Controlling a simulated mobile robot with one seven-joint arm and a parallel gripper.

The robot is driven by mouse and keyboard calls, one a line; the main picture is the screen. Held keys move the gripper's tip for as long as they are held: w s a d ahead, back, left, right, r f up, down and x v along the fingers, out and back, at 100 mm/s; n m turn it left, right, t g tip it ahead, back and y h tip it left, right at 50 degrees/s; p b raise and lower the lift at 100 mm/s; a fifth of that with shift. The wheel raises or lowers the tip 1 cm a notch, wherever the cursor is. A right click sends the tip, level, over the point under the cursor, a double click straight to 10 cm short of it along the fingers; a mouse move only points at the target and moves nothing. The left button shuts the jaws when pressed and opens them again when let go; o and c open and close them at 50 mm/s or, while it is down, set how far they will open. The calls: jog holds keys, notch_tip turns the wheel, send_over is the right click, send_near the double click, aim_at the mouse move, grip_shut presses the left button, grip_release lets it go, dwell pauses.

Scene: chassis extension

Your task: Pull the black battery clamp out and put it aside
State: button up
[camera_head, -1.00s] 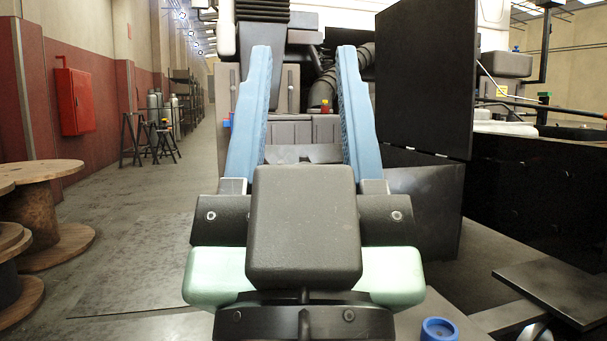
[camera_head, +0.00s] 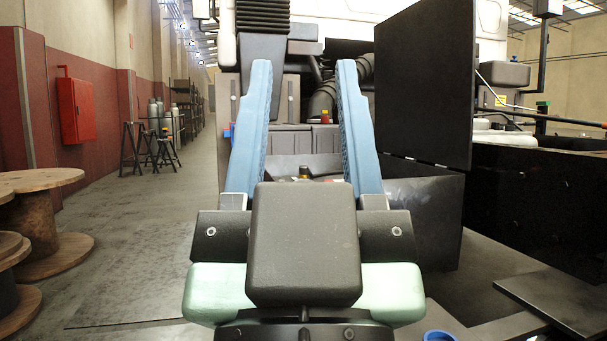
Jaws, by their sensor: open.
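My gripper (camera_head: 304,72) is in the middle of the head view, with its two long blue fingers upright and wide apart. It is open, and nothing is held between the fingers. Behind the fingers is the grey front of the vehicle chassis (camera_head: 292,140). Between the lower fingers, an open grey recess (camera_head: 285,160) shows a few small items (camera_head: 304,173), too small to name. I cannot pick out the black battery clamp with certainty. My dark gripper body hides the area below the recess.
A tall black panel (camera_head: 425,80) stands close to the right of the fingers. A small red and yellow cap (camera_head: 324,117) sits behind the fingers. A black box-like structure (camera_head: 540,200) fills the right side. Wooden cable spools (camera_head: 40,180) stand at left, with open floor (camera_head: 150,240) beside them.

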notch_tip(320, 180, up, 51)
jog(key=p, duration=5)
jog(key=shift+f+p, duration=0.15)
jog(key=shift+p, duration=0.2)
